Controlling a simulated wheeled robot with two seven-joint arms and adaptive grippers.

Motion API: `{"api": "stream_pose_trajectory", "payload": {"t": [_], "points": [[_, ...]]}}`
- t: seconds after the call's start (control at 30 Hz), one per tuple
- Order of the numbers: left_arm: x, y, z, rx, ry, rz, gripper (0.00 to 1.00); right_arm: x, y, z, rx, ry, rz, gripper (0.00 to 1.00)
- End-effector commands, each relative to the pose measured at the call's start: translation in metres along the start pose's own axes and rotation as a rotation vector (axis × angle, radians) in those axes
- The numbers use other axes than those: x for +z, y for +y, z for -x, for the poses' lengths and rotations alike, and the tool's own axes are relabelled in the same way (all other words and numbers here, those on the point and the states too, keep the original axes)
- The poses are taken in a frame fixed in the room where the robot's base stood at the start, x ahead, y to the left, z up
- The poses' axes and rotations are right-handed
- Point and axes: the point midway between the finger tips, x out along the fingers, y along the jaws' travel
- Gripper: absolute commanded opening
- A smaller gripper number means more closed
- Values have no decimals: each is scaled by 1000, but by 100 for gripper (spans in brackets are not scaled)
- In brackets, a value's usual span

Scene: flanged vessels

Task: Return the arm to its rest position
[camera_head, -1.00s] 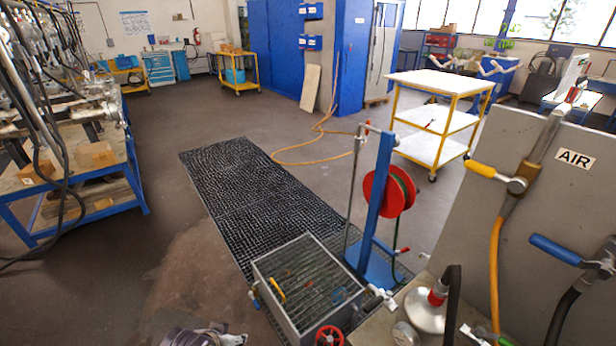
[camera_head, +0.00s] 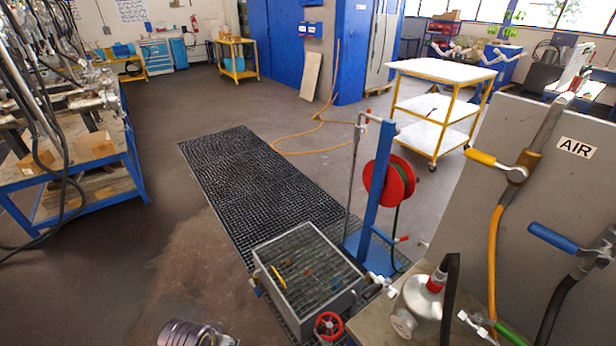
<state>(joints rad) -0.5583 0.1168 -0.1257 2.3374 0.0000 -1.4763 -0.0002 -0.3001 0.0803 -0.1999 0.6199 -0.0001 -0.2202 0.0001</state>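Neither of my grippers can be made out in the head view. A silver, ribbed, rounded metal piece (camera_head: 188,334) is cut off by the bottom edge, left of the middle. I cannot tell whether it is part of my arm. No fingers show on it, and no held object can be seen.
A grated metal basin (camera_head: 262,296) with a red handwheel (camera_head: 328,325) stands at the bottom middle beside a blue hose-reel stand (camera_head: 378,195). A grey panel (camera_head: 470,190) with valves and a silver flanged vessel (camera_head: 418,300) crowd the right. Open floor (camera_head: 130,265) lies left of the black mat (camera_head: 240,180).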

Motion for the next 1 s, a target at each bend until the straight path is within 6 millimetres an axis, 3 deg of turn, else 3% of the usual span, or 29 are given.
{"api": "stream_pose_trajectory", "payload": {"t": [0.47, 1.0], "points": [[30, 5, -114, 7, -41, -5, 40, 0, 0, 0, 0, 0, 0, 44], [101, 11, -236, 13, -87, -14, 40, 0, 0, 0, 0, 1, 0, 44]]}}
